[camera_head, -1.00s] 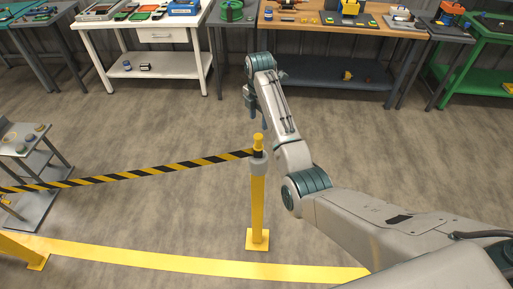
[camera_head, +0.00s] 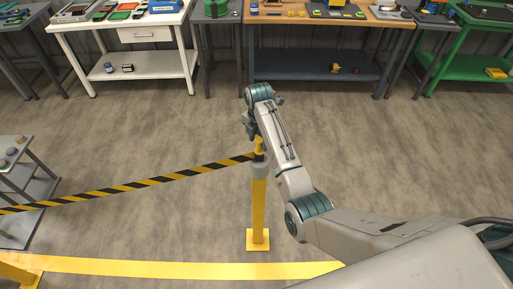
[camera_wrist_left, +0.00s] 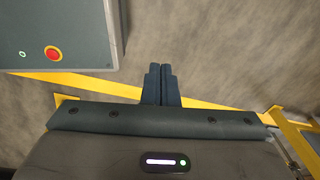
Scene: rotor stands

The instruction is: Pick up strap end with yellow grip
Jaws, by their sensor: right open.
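The black-and-yellow strap (camera_head: 135,186) runs from the left to the top of a yellow post (camera_head: 259,205) in the head view. The strap end with its yellow grip (camera_head: 259,146) stands upright at the grey post head (camera_head: 260,170). My right gripper (camera_head: 256,136) is open around or just beside the top of the yellow grip; the arm partly hides its fingers, and I cannot tell whether they touch it. My left gripper (camera_wrist_left: 161,84) shows in the left wrist view, its fingers together with nothing seen between them.
A yellow floor line (camera_head: 150,266) passes in front of the post. A grey shelf cart (camera_head: 25,190) stands at the left. A white bench (camera_head: 125,45), a wooden-topped bench (camera_head: 325,22) and a green bench (camera_head: 465,60) line the back. The floor between is clear.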

